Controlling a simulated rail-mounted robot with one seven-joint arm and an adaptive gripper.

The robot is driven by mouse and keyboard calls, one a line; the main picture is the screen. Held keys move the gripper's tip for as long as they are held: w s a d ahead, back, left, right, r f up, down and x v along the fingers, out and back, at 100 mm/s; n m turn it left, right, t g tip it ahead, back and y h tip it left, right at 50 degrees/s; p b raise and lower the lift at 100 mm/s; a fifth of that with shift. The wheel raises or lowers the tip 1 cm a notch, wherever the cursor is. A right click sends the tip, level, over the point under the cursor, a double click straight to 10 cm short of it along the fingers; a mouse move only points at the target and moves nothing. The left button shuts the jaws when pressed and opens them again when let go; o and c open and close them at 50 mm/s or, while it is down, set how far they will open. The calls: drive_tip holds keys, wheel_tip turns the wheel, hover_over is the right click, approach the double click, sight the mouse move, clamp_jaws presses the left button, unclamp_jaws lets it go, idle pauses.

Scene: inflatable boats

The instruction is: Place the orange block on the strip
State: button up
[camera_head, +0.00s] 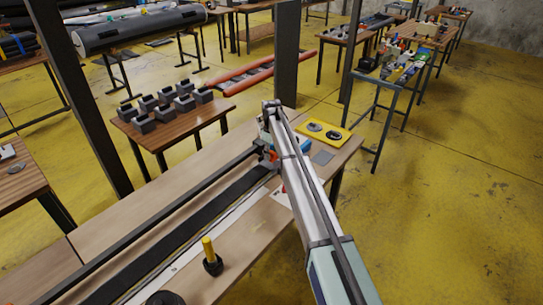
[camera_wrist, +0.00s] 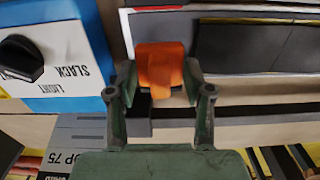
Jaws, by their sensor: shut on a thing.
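The orange block (camera_wrist: 160,66) is between the two fingers of my gripper (camera_wrist: 160,82) in the wrist view, and the fingers are closed on its sides. A long black strip (camera_head: 205,221) runs along the workbench in the head view. In the wrist view the dark strip (camera_wrist: 255,46) lies to the right of the block, its near end close by. I cannot tell whether the block touches the surface below. In the head view my gripper (camera_head: 268,158) is over the far end of the strip, small and partly hidden by my arm.
A blue box with a black knob (camera_wrist: 20,58) stands left of the block. A yellow tray (camera_head: 324,135) and a grey plate (camera_head: 323,157) lie at the bench's far end. A yellow-handled tool (camera_head: 209,250) stands on the near bench. A side table holds several dark blocks (camera_head: 166,112).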

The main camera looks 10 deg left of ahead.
sight(272, 152)
drive_tip(key=shift+f, duration=1.2)
drive_tip(key=shift+f, duration=0.1)
drive_tip(key=o, duration=1.1)
drive_tip(key=shift+o, duration=0.2)
wheel_tip(272, 152, up, 12)
drive_tip(key=b, duration=0.3)
drive_tip(key=shift+b, duration=0.35)
